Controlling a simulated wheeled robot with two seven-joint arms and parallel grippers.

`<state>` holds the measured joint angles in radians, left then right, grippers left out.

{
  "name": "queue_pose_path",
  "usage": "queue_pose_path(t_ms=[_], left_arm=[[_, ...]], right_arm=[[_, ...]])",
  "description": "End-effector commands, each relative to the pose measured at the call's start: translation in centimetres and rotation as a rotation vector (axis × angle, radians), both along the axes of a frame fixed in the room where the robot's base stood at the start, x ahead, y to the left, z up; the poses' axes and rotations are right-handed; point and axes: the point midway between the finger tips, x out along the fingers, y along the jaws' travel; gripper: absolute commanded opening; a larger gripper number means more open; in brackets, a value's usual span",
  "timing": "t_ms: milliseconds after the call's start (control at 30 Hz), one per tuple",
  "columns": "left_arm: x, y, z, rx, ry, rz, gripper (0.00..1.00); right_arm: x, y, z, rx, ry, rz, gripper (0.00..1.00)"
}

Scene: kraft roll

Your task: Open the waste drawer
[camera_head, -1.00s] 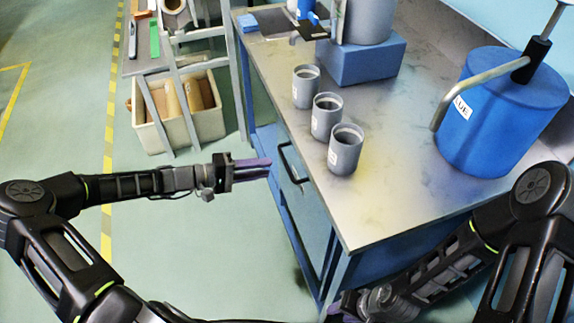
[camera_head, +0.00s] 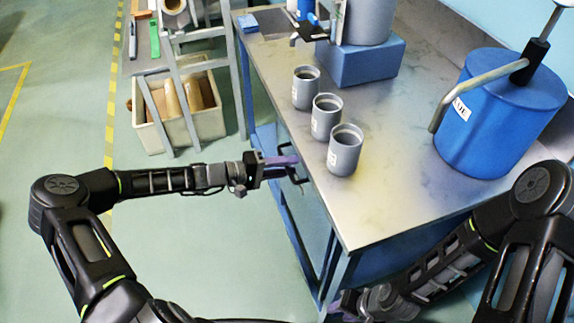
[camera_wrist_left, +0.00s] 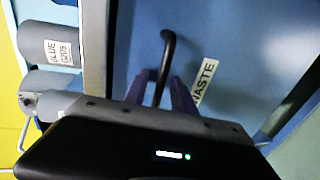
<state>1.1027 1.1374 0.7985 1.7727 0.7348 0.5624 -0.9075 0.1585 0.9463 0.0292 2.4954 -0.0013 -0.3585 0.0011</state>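The waste drawer (camera_wrist_left: 225,40) is a blue front panel with a white WASTE label (camera_wrist_left: 204,82) and a black bar handle (camera_wrist_left: 167,50). It appears closed in the bench. My left gripper (camera_head: 283,161) is at the handle on the bench's left side. In the left wrist view, its two purple fingers (camera_wrist_left: 162,92) stand apart on either side of the handle, with gaps showing, so it looks open around the bar. In the head view the gripper hides part of the handle. My right gripper (camera_head: 342,306) is low by the bench's front corner, mostly hidden by its arm.
Three grey cups (camera_head: 345,150) stand along the bench top's (camera_head: 400,200) left edge, above the drawer. A blue canister (camera_head: 495,115) and a blue block (camera_head: 360,62) stand further in. A crate (camera_head: 205,122) sits on the floor at the back left.

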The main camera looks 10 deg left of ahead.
Motion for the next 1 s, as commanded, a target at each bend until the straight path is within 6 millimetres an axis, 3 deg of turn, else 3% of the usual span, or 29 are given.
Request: queue_pose_path(t_ms=[167,533,1000], left_arm=[[-0.01,0.02,-0.01,0.0,0.0,0.0,0.3],[-0.04,0.02,0.01,0.0,0.0,-0.001,0.0],[-0.05,0.03,-0.02,0.0,0.0,-0.001,0.0]], right_arm=[[0.0,0.0,-0.01,0.0,0.0,0.0,0.36],[0.0,0.0,-0.01,0.0,0.0,0.0,0.36],[0.0,-0.01,-0.01,0.0,0.0,0.0,0.36]])
